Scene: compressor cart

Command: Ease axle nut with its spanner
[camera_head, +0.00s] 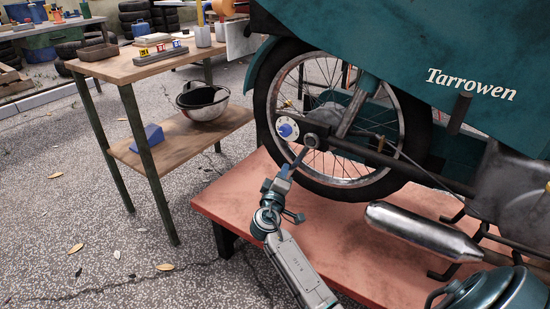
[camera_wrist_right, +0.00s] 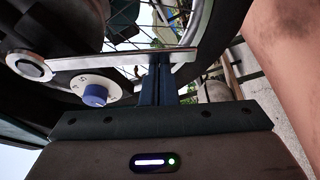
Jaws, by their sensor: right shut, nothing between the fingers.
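The spanner (camera_head: 299,157) sits with its ring end around the axle nut (camera_head: 312,141) at the wheel hub. Its handle slopes down to the left in the head view. In the right wrist view, the spanner (camera_wrist_right: 120,61) runs as a silver bar from the ring at the left to the fingertips. My right gripper (camera_head: 283,176) is at the handle's free end, fingers shut with nothing between them. In the right wrist view the fingertips (camera_wrist_right: 160,62) overlap the handle; whether they touch it I cannot tell.
A white disc with a blue knob (camera_head: 287,131) is beside the nut. The spoked wheel (camera_head: 268,100) stands on a red platform (camera_head: 225,196) under a teal body marked Tarrowen (camera_head: 400,40). A silver cylinder (camera_head: 420,228) is to the right. A wooden table (camera_head: 120,68) stands left.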

